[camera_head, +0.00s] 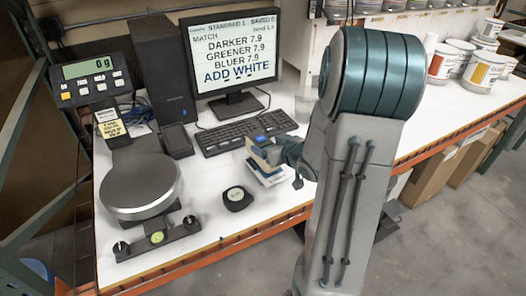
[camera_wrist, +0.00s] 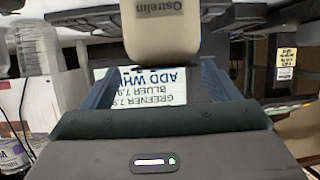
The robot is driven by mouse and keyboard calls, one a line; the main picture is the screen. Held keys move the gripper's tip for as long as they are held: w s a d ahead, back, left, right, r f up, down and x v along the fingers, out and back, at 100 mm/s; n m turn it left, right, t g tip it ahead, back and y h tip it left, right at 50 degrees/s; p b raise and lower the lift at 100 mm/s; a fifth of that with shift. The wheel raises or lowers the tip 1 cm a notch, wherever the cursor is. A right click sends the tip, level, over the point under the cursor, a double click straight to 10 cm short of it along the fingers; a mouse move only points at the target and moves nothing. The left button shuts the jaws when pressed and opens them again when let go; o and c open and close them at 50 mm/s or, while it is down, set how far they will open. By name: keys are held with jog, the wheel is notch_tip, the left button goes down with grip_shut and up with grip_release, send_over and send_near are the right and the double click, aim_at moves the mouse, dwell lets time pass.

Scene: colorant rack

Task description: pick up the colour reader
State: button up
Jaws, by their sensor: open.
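The colour reader appears to be the beige, rounded device (camera_head: 261,154) with a small blue screen on top, near the front of the keyboard. In the wrist view, the beige body (camera_wrist: 163,38) bears the word "Ostrelin" and shows between the far ends of my fingers. My gripper (camera_head: 277,151) is at the right side of the device in the head view, partly hidden by my own arm. In the wrist view my gripper (camera_wrist: 165,75) is open, with a finger on either side. Whether the fingers touch the device I cannot tell.
The keyboard (camera_head: 245,132) and monitor (camera_head: 237,52) stand behind. A scale (camera_head: 140,184) is at the left. White bench top is clear in front.

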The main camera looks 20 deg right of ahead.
aim_at(263, 140)
jog(key=shift+a+p+x, duration=0.15)
jog(key=shift+p+x, duration=0.05)
jog(key=shift+x, duration=0.9)
jog(key=shift+a+p+x, duration=0.15)
jog(key=shift+p+x, duration=0.05)
jog(key=shift+x, duration=0.9)
jog(key=shift+r, duration=0.15)
jog(key=c, duration=1.2)
jog(key=shift+r, duration=0.1)
jog(key=c, duration=0.5)
jog(key=shift+o, duration=0.2)
jog(key=shift+r, duration=0.15)
